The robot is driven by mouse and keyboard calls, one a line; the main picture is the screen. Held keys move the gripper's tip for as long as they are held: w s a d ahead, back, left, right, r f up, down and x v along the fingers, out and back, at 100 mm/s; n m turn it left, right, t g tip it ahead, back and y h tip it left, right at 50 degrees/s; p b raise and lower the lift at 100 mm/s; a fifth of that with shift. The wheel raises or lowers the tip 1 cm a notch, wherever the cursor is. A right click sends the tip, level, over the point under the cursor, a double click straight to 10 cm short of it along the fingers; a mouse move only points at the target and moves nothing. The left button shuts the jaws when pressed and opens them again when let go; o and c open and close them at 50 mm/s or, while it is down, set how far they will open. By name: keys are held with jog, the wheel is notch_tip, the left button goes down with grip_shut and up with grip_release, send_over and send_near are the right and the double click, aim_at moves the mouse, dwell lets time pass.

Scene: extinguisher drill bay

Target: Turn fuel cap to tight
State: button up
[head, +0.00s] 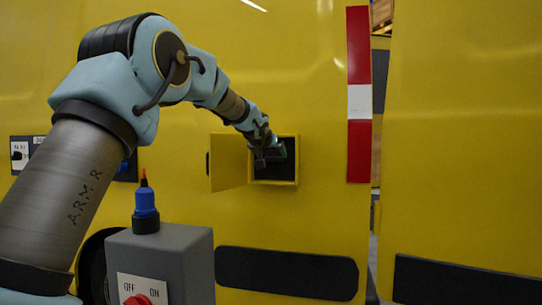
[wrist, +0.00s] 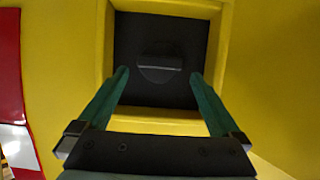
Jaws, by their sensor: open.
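The fuel cap (wrist: 160,67) is a dark round cap with a raised bar across it. It sits inside a dark recess with a yellow frame (wrist: 162,126). In the wrist view the bar lies about level across the picture. My gripper (wrist: 158,78) is open, with its two green fingers spread to either side below the cap. No contact with the cap shows. In the head view my gripper (head: 268,155) is at the opening of the recess and hides most of the cap.
A yellow hinged door (head: 229,162) stands open at the left of the recess. A grey box (head: 175,255) with a red knob and OFF and ON marks stands in front, with a blue bottle (head: 146,210) on it. A red and white strip (head: 359,100) runs down the right.

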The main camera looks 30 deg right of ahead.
aim_at(273, 157)
jog(key=shift+x, duration=1.55)
jog(key=c, duration=1.2)
